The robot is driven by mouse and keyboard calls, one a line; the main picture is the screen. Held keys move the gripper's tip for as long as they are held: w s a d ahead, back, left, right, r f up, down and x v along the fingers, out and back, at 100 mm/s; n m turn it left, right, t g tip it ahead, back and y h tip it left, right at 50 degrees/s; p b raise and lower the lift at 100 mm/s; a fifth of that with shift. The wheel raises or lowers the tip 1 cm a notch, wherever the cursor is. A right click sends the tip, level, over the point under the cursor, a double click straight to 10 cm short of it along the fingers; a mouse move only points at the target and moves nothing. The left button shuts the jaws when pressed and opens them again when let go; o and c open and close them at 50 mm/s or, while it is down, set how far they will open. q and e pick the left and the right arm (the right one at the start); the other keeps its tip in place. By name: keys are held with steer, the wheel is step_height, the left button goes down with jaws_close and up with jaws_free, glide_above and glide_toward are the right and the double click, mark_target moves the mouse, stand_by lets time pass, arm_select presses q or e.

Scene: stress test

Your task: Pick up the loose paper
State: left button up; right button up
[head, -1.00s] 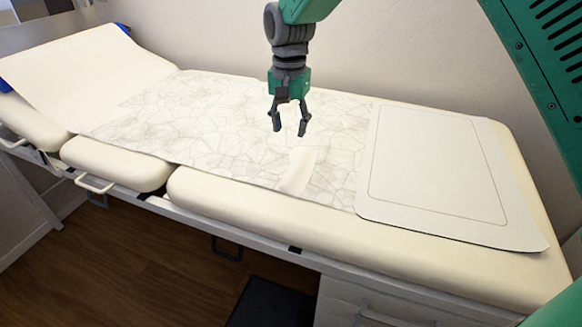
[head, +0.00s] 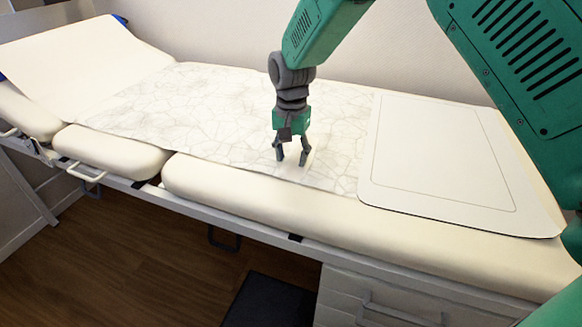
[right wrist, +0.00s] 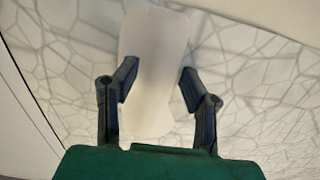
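The loose paper is a small, plain pale strip with slightly curved edges; in the right wrist view it (right wrist: 156,50) lies on the crack-patterned sheet (head: 215,115). In the head view the paper (head: 310,157) is mostly hidden behind my right gripper (head: 291,161). That gripper is open and points down at the paper. In the right wrist view its fingers (right wrist: 158,78) stand apart, one towards each side of the paper, with nothing gripped. I cannot tell whether the fingertips touch the sheet. My left gripper is not in view.
The patterned sheet lies on a cream padded couch (head: 230,195) with a raised backrest (head: 80,65) at left. A flat white mat (head: 440,150) with a thin outline lies at right. A wall stands behind. A drawer unit (head: 375,300) is below.

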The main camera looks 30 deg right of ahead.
steer(key=shift+f, duration=0.4)
steer(key=shift+r, duration=0.15)
jaws_close()
step_height(320, 180, up, 10)
steer(key=p, duration=0.4)
step_height(320, 180, up, 6)
steer(key=p, duration=0.7)
glide_above(291, 158)
